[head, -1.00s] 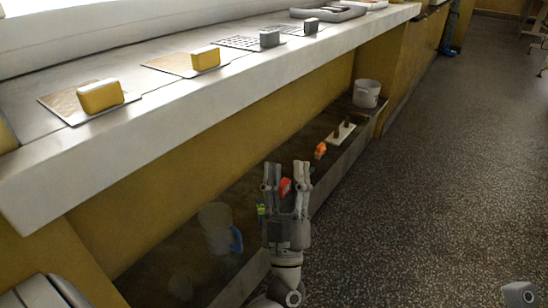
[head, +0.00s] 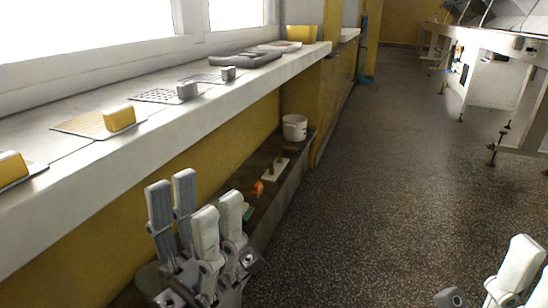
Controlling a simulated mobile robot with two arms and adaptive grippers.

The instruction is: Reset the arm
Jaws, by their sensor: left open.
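My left gripper (head: 195,206) is at the lower left of the head view, in front of the yellow wall below the white ledge. Its light and grey fingers point up and stand apart, with nothing seen between them. My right gripper (head: 518,270) shows only partly at the bottom right corner, over the speckled floor. Light fingers of it are in view, but the rest is cut off by the frame edge. I see nothing held in that visible part.
The white ledge (head: 50,212) carries yellow blocks (head: 119,118) and grey blocks (head: 187,90) on mesh pieces, and a grey tray (head: 244,59). On the low shelf are a white bucket (head: 294,128) and an orange item (head: 258,188). The speckled floor (head: 390,170) is clear.

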